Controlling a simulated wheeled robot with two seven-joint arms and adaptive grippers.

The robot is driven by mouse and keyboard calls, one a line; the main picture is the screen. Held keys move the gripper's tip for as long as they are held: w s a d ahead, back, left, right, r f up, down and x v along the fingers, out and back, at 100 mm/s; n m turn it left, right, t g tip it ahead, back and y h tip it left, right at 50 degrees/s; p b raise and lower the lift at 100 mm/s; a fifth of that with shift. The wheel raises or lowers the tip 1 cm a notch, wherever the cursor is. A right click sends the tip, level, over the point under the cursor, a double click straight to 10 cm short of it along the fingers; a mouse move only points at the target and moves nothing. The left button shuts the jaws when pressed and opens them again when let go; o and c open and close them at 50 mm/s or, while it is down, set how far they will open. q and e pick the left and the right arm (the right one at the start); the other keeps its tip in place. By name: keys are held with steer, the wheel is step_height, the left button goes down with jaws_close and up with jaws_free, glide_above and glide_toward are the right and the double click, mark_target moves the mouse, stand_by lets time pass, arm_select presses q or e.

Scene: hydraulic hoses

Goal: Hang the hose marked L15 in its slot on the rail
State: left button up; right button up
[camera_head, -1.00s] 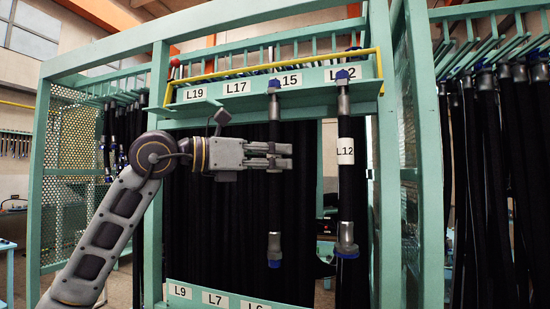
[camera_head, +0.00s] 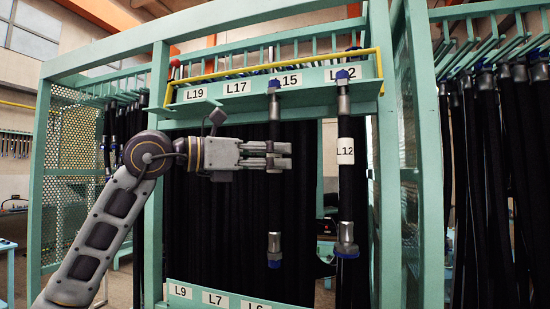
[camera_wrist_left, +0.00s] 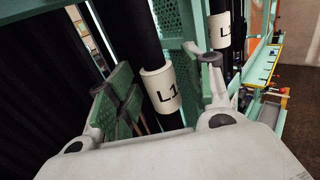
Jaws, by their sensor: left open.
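The L15 hose (camera_head: 274,205) is black and hangs upright from the rail (camera_head: 215,107) at the place marked 15, partly covering that label. Its blue top cap (camera_head: 274,84) sits at the rail's front edge, and its lower end (camera_head: 274,250) hangs free. My left gripper (camera_head: 279,155) is open at the upper part of this hose. In the left wrist view the hose's white label (camera_wrist_left: 160,90), reading only "L1", stands between the spread fingers (camera_wrist_left: 158,100). Contact with the fingers cannot be told. My right gripper is not in view.
The L12 hose (camera_head: 346,190) hangs close on the right, at the rail's right end. A yellow bar (camera_head: 280,66) runs above the rail. Green frame posts (camera_head: 423,150) stand at the right. Many black hoses (camera_head: 215,220) hang behind, above a lower labelled rail (camera_head: 225,301).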

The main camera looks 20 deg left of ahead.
arm_select(q)
steer(key=v, duration=1.1)
steer(key=shift+s, duration=0.1)
stand_by(1.0)
